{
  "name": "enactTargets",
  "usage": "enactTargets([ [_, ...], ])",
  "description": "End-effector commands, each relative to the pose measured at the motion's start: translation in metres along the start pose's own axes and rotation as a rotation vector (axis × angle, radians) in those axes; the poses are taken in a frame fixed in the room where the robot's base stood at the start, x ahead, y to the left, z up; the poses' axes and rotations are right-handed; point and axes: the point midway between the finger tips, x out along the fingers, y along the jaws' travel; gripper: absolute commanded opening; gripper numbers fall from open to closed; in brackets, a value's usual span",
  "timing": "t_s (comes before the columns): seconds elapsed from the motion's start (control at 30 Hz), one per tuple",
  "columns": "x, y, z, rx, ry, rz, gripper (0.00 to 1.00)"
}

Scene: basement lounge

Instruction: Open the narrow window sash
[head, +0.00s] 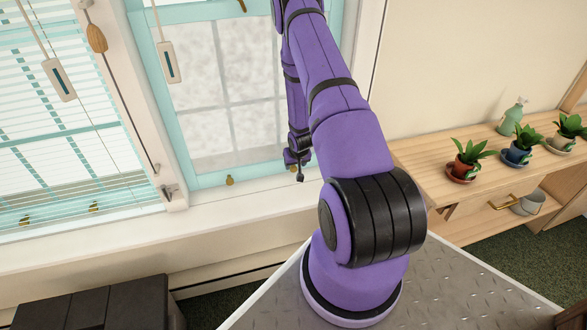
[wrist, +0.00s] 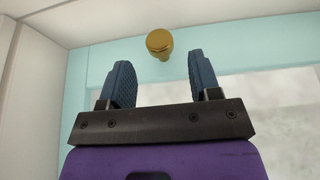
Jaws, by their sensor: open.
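The narrow window sash (head: 226,182) has a turquoise frame around frosted, divided panes and stands right of the blinds in the head view. A brass knob (head: 229,180) sits on its bottom rail, and another brass fitting (head: 242,5) shows at the top edge. In the wrist view my gripper (wrist: 159,63) is open and empty. A round brass knob (wrist: 159,42) on the turquoise frame lies beyond the fingertips, between them in the picture, apart from both. I cannot tell which fitting it is. In the head view my gripper (head: 300,176) looks small and dark, partly beside my arm.
A wider window with blinds (head: 70,120) and hanging cords is at left. A wooden shelf (head: 440,160) with potted plants (head: 470,160) and a green bottle (head: 512,116) stands at right. A dark piece of furniture (head: 95,305) is at lower left. The white sill (head: 130,230) is clear.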

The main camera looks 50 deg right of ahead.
Motion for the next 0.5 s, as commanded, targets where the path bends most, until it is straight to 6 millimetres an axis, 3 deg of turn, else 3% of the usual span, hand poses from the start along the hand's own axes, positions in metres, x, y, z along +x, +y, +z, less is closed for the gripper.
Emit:
enactTargets([
  [0.2, 0.031, 0.000, 0.000, -0.002, 0.000, 0.000, 0.57],
  [0.5, 0.045, 0.000, 0.000, -0.001, 0.000, 0.000, 0.57],
])
